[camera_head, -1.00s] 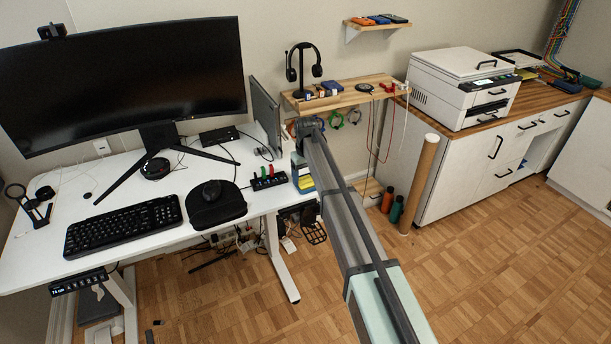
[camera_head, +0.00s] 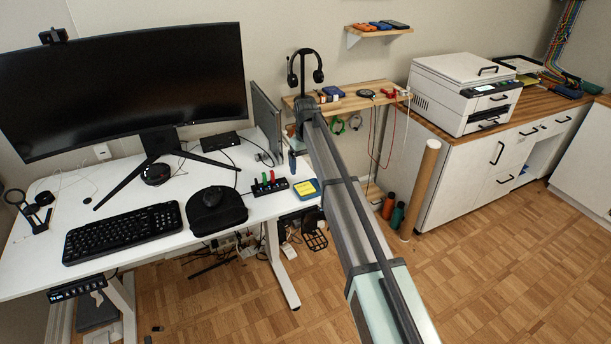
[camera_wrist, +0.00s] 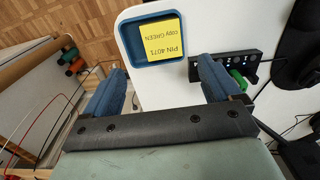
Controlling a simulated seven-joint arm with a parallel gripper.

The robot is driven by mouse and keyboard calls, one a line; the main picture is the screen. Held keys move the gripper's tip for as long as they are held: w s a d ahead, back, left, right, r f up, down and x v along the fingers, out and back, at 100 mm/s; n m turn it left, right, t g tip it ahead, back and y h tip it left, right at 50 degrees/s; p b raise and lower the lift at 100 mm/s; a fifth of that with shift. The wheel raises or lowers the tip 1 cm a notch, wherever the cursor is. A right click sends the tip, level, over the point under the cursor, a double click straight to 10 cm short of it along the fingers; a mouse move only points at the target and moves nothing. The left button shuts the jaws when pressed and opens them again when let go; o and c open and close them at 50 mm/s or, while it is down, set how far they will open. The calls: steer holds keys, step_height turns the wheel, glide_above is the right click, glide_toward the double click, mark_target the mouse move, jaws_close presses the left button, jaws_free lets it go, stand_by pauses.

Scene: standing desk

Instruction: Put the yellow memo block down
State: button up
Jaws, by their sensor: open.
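In the head view one blue finger (camera_head: 292,163) shows above and behind the block; the other is hidden by my arm.
A black strip with coloured sticks (camera_head: 269,187) stands just left of the tray; it also shows in the wrist view (camera_wrist: 222,66). The desk edge is close beside the tray.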

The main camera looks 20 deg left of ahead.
steer(key=shift+r, duration=1.5)
steer(key=shift+o, duration=0.4)
steer(key=shift+o, duration=0.5)
steer(key=shift+s+a, duration=0.2)
steer(key=shift+a, duration=0.15)
steer(key=s+a+r+n, duration=0.1)
steer(key=a+r+n, duration=0.3)
steer(key=a+n, duration=0.4)
steer(key=s+a+r+n, duration=0.2)
steer(key=a+r+n, duration=0.2)
steer(key=a+n, duration=0.45)
steer(key=shift+n, duration=0.65)
steer(key=f, duration=0.3)
steer(key=d+f, duration=0.1)
steer(key=f, duration=0.2)
steer(key=d+f, duration=0.1)
steer(key=f, duration=0.2)
steer(key=shift+f, duration=0.4)
